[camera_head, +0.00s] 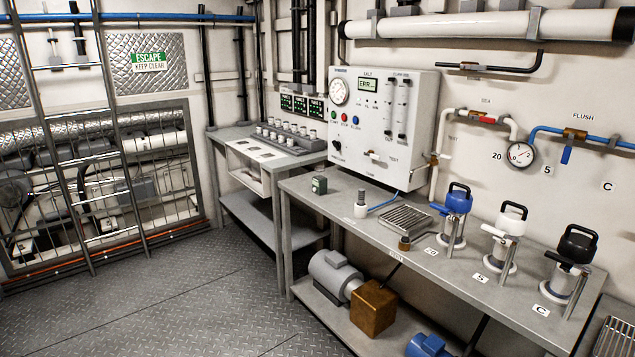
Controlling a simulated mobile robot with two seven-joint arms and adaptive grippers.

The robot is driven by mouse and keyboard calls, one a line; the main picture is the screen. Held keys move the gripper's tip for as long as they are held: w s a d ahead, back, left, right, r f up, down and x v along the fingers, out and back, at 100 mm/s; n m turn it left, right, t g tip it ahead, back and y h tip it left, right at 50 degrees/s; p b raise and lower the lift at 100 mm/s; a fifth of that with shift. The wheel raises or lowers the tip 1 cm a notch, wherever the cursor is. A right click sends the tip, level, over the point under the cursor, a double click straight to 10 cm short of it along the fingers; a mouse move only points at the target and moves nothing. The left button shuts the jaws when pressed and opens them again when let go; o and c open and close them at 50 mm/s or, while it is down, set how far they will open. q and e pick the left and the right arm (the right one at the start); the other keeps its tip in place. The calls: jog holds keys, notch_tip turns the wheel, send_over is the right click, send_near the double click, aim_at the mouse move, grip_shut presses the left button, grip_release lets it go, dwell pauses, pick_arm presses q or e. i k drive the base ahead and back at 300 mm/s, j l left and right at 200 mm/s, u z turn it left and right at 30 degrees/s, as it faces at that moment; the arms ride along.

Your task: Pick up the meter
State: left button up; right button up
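A small dark handheld device with a greenish face, which looks like the meter (319,185), stands on the left end of the grey workbench (335,205). It is small in the view, and its display cannot be read. Nothing touches it from the sides. Neither of my grippers is in the head view.
A white probe holder (361,204) and slotted tray (405,219) are right of the meter. Blue (457,200), white (511,217) and black-topped (576,245) filter units stand farther right. A control panel (382,128) rises behind. The floor (190,300) in front is clear.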

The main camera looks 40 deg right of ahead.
aim_at(319, 181)
jog(key=i+l+z, duration=0.1)
jog(key=z, duration=0.35)
jog(key=i+l+z, duration=0.1)
jog(key=z, duration=0.4)
jog(key=i+z, duration=0.1)
jog(key=z, duration=0.35)
